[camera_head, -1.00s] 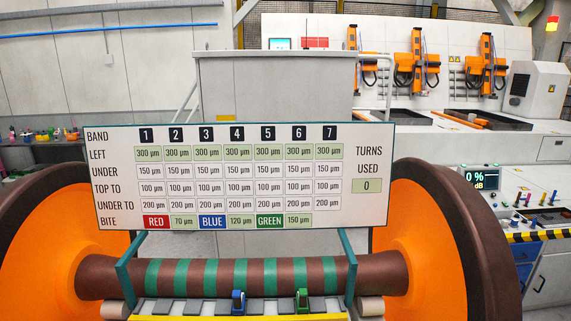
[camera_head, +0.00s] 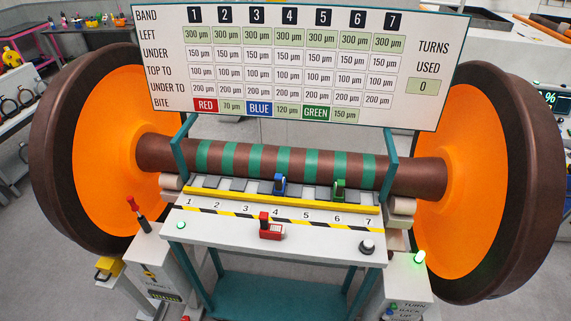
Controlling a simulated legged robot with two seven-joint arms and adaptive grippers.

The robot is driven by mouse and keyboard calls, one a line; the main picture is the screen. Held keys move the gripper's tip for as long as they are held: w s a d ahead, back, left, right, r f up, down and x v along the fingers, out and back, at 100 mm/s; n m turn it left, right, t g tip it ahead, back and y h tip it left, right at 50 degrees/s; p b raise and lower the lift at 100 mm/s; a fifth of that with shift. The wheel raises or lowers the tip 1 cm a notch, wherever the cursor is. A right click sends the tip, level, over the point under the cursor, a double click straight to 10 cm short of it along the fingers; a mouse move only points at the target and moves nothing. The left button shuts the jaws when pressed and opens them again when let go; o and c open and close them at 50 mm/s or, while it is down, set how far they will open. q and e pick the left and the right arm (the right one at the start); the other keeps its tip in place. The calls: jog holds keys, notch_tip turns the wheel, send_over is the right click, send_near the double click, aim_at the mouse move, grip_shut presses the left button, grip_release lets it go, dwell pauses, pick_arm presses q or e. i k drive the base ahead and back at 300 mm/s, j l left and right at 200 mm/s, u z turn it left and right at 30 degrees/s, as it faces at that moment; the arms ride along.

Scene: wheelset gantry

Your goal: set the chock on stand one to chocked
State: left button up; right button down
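A wheelset with orange-faced wheels (camera_head: 120,135) and a brown axle (camera_head: 425,175) with green bands fills the middle of the view. At its lower left is a grey stand (camera_head: 150,255) with a small dark label too small to read surely. A red-topped black lever (camera_head: 138,212) rises from this stand. A yellow block (camera_head: 108,267) sits low by the left wheel; I cannot tell whether it is the chock or how it is set. Neither of my grippers is in view.
A bench (camera_head: 235,228) numbered 1 to 7 stands before the axle, with blue, green and red tools on it. A sign board (camera_head: 150,60) hangs above. A right stand (camera_head: 410,285) has a lit green lamp (camera_head: 419,257). Grey floor shows at the left.

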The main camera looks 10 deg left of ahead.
aim_at(109, 266)
jog(key=k+j+u, duration=0.1)
jog(key=u, duration=2)
jog(key=i+j+u, duration=0.2)
jog(key=i+j, duration=1)
jog(key=i, duration=0.15)
